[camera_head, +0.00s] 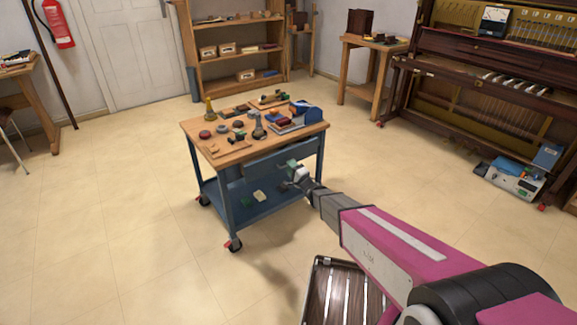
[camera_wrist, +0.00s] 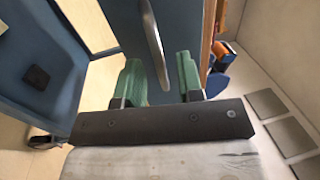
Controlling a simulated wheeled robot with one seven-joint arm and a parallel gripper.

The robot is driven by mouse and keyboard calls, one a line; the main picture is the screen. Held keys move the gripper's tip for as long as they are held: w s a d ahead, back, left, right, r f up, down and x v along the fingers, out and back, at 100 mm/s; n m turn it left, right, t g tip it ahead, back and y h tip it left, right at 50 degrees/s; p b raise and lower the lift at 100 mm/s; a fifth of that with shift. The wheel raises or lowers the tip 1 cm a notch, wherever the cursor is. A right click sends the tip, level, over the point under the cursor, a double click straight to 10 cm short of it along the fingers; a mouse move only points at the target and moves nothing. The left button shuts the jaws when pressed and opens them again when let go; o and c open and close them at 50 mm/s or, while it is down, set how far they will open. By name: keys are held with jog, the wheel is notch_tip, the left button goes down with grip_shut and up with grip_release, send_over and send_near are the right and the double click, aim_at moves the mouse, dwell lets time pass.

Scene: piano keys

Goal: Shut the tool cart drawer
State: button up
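The tool cart (camera_head: 232,210) stands mid-floor, with a blue metal frame, a wooden top and a lower shelf. Its blue drawer (camera_head: 282,160) is under the top on the side facing me; how far it stands out is hard to tell. In the wrist view the blue drawer front (camera_wrist: 182,28) fills the upper middle, with a curved metal handle (camera_wrist: 153,38) on it. My gripper (camera_head: 293,173) is at that side of the cart, below the top. In the wrist view its two green fingers (camera_wrist: 158,72) are apart, with the handle between them in the picture. Contact cannot be told.
Small tools and parts lie on the cart's wooden top (camera_head: 222,161). A piano (camera_head: 480,85) stands at the right, with a small device (camera_head: 517,178) on the floor by it. Shelves (camera_head: 237,68) stand behind. The floor around the cart is mostly clear.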

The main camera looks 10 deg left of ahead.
aim_at(283, 160)
jog(key=shift+x, duration=1.05)
grip_shut()
jog(key=x, duration=0.4)
jog(key=shift+w+a+f, duration=0.1)
jog(key=shift+w+f, duration=0.1)
jog(key=shift+f, duration=0.2)
grip_release()
